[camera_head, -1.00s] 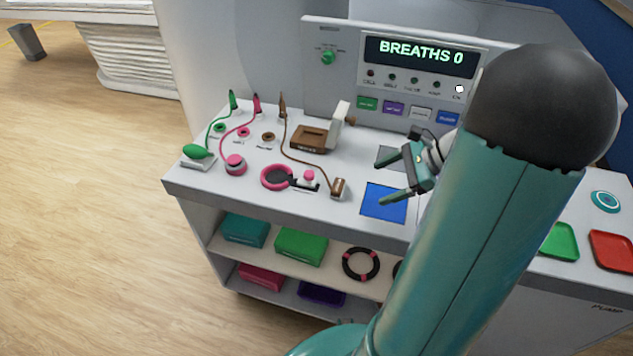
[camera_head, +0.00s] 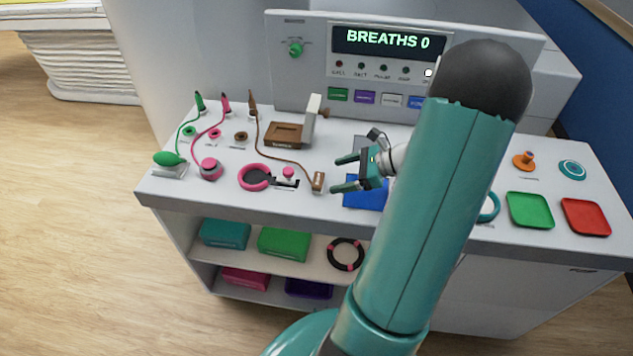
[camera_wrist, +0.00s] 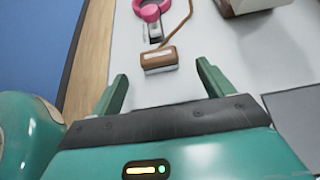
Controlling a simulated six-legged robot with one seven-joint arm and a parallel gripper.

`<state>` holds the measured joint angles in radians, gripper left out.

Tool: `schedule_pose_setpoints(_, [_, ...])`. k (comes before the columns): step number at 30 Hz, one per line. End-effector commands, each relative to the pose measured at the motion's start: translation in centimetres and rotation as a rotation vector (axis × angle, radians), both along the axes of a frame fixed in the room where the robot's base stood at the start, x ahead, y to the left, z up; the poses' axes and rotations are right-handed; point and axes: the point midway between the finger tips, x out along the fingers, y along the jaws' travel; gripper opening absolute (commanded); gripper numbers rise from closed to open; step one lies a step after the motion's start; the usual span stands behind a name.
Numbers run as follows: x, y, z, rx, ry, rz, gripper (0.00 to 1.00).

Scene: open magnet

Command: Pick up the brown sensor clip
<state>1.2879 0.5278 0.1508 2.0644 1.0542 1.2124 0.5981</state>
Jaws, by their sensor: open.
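The brown sensor clip (camera_head: 318,181) stands on the white counter near its front edge, with a brown cord running from it back to a brown plug (camera_head: 253,103). My gripper (camera_head: 340,174) is open and empty, just right of the clip in the head view, its fingers pointing left toward it. In the wrist view the clip (camera_wrist: 159,59) lies ahead of and between the two green fingertips (camera_wrist: 162,78), apart from both. The clip shows a brown body with a pale band.
A pink ring (camera_head: 255,177) and a small pink-knobbed black slider (camera_head: 287,178) sit left of the clip. A brown box-like device (camera_head: 287,136) stands behind. A blue square (camera_head: 362,194) lies under my gripper. Green (camera_head: 530,211) and red trays (camera_head: 586,217) are at the right.

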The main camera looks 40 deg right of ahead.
Motion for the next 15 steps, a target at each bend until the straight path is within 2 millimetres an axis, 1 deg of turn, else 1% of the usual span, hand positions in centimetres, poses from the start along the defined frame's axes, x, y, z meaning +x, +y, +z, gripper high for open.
schedule_pose_setpoints(5, [1.2, 1.0, -0.7, 0.000, 0.000, 0.004, 0.80])
schedule_pose_setpoints(9, [2.8, 2.5, -1.6, 0.002, 0.000, 0.006, 0.80])
schedule_pose_setpoints(12, [3.7, 3.1, -2.2, 0.001, 0.001, 0.004, 0.80])
schedule_pose_setpoints(15, [4.2, 3.4, -2.5, 0.000, 0.000, 0.004, 0.80])
